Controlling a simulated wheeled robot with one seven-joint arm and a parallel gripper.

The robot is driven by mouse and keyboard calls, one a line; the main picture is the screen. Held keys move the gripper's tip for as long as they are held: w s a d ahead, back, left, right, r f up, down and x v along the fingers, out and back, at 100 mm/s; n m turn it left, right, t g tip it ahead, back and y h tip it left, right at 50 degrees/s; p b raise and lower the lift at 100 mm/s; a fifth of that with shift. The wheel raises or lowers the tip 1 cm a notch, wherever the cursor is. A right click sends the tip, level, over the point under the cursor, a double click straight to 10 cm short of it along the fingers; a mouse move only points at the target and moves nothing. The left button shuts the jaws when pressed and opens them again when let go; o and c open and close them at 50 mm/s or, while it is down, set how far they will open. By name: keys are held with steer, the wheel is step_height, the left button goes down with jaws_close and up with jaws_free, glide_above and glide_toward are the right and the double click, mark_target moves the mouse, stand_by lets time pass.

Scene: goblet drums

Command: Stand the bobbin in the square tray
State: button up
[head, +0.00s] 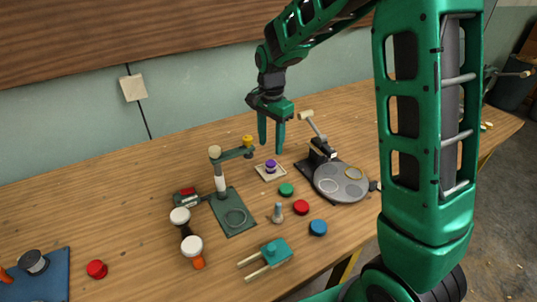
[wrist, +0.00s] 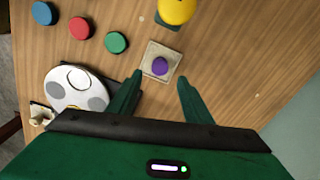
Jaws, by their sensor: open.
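The purple bobbin (head: 270,163) stands upright in the small cream square tray (head: 277,176), near the middle of the table. In the wrist view the round purple end of the bobbin (wrist: 160,66) shows inside the rim of the square tray (wrist: 153,49). My gripper (head: 271,147) is open and empty, pointing down above the tray, with clear space below its fingertips in the head view. In the wrist view the fingers of my gripper (wrist: 160,77) lie to either side of the bobbin, apart from it. The bobbin's lower part is hard to make out.
A green stand (head: 232,215) with a yellow piece (head: 248,141) on its arm is left of the tray. A grey round-plated device (head: 341,182) is to the right. Green (head: 286,189), red (head: 301,207) and blue (head: 318,227) discs lie in front.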

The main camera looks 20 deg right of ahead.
steer(key=s+d+r+n, duration=0.1)
steer(key=s+d+r, duration=0.3)
steer(key=s+d, duration=0.35)
steer(key=s+d+r+n, duration=0.2)
steer(key=s+d+r, duration=0.2)
steer(key=s+d, duration=0.3)
steer(key=s+d+f+n, duration=0.1)
steer(key=s, duration=0.9)
steer(key=s+d+n, duration=0.1)
steer(key=s+n, duration=0.1)
steer(key=s, duration=0.8)
steer(key=shift+d+f, duration=0.3)
steer(key=shift+f, duration=0.1)
steer(key=shift+w, duration=0.1)
